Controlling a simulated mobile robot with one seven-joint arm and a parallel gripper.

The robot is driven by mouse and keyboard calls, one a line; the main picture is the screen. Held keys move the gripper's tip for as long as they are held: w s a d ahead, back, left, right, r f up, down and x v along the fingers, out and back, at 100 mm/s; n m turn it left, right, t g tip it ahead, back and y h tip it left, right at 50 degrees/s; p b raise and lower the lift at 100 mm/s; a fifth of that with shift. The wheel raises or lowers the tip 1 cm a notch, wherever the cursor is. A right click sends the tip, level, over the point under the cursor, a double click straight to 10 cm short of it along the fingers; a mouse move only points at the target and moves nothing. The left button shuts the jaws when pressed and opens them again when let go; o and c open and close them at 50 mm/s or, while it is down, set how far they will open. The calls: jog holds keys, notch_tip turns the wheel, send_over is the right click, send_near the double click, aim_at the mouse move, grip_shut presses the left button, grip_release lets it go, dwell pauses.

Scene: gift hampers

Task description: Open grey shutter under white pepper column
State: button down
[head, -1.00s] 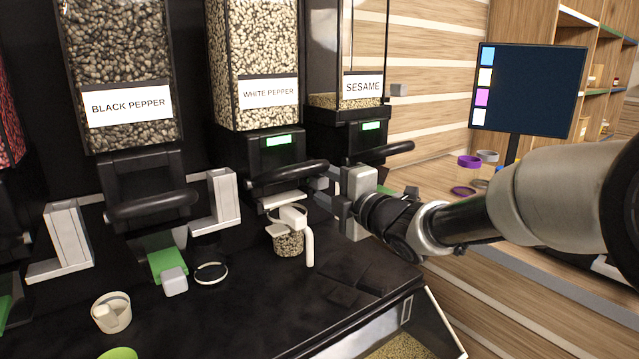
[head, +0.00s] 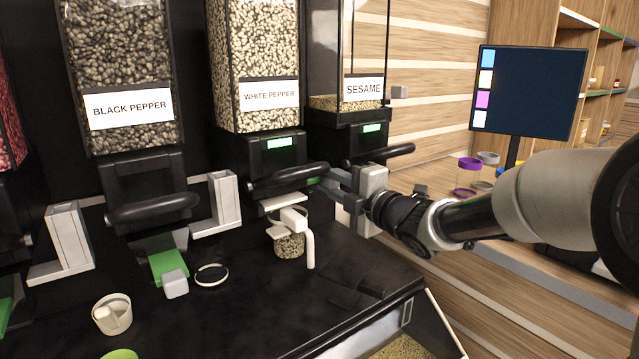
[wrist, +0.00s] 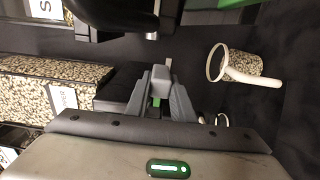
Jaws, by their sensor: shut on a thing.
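The white pepper column (head: 255,65) stands in the middle of the head view, with its black dispenser head (head: 277,160) below. A cup of white pepper (head: 290,246) with a pale handle sits under its spout; the cup also shows in the wrist view (wrist: 235,64). My gripper (head: 335,178) is at the right side of this dispenser, its fingers pointing left. In the wrist view its fingers are closed around a light grey block (wrist: 160,73), seemingly the grey shutter's knob. A bit of green shows beside the fingertips. The fingers hide most of the shutter.
The black pepper dispenser (head: 142,190) is at left and the sesame dispenser (head: 365,140) close behind my gripper. A beige cup (head: 112,314) and a black-and-white ring (head: 211,274) are on the dark counter. A screen (head: 528,92) stands at right.

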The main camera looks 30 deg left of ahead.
jog(key=shift+w+d, duration=0.15)
jog(key=shift+w, duration=0.1)
jog(key=c, duration=1.5)
grip_release()
jog(key=shift+s, duration=0.1)
jog(key=p+v, duration=0.1)
jog(key=v, duration=1.6)
jog(key=shift+s+d, duration=0.1)
jog(key=shift+d, duration=0.05)
